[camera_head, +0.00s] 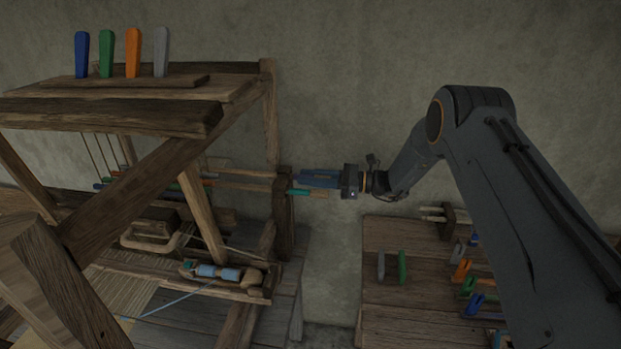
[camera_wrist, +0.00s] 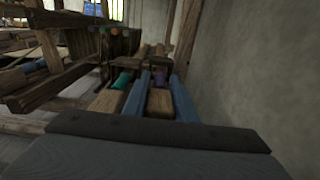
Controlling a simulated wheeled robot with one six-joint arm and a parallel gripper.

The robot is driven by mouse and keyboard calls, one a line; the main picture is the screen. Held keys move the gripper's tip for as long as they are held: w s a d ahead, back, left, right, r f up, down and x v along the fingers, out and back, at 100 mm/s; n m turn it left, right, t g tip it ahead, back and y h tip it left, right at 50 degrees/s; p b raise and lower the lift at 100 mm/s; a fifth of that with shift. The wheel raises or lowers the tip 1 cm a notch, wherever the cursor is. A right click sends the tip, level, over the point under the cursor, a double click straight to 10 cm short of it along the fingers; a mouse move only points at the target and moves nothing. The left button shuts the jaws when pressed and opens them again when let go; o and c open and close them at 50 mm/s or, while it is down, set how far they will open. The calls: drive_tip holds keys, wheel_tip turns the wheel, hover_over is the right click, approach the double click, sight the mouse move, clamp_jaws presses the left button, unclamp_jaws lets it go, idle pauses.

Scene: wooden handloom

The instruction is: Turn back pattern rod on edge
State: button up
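Pattern rods with coloured bands stick out through the loom's right side post (camera_head: 283,215). In the wrist view, a rod with a purple band (camera_wrist: 160,80) ends in a pale wooden tab (camera_wrist: 160,103). My gripper (camera_head: 305,180) reaches in from the right with blue fingers, and in the wrist view its fingers (camera_wrist: 157,92) lie along both sides of this tab with no clear gap. The tab shows its broad face to the wrist camera. A rod with a teal band (camera_wrist: 122,81) lies just left of my fingers and also shows in the head view (camera_head: 299,192).
The wooden loom frame (camera_head: 150,110) fills the left, with upright coloured pegs on top. A shuttle with blue thread (camera_head: 218,272) lies on its lower beam. A wooden table (camera_head: 400,240) with coloured pieces stands at the right. The grey wall is close behind my gripper.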

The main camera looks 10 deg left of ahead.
drive_tip(key=shift+f+n+b, duration=0.1)
drive_tip(key=shift+n+b, duration=0.5)
drive_tip(key=shift+b, duration=0.05)
drive_tip(key=shift+n+b, duration=0.7)
drive_tip(key=shift+n, duration=0.3)
drive_tip(key=o, duration=0.8)
drive_tip(key=shift+c, duration=0.2)
drive_tip(key=d+b, duration=0.2)
drive_tip(key=d, duration=0.6)
drive_tip(key=shift+w+b, duration=0.2)
drive_tip(key=shift+b, duration=0.2)
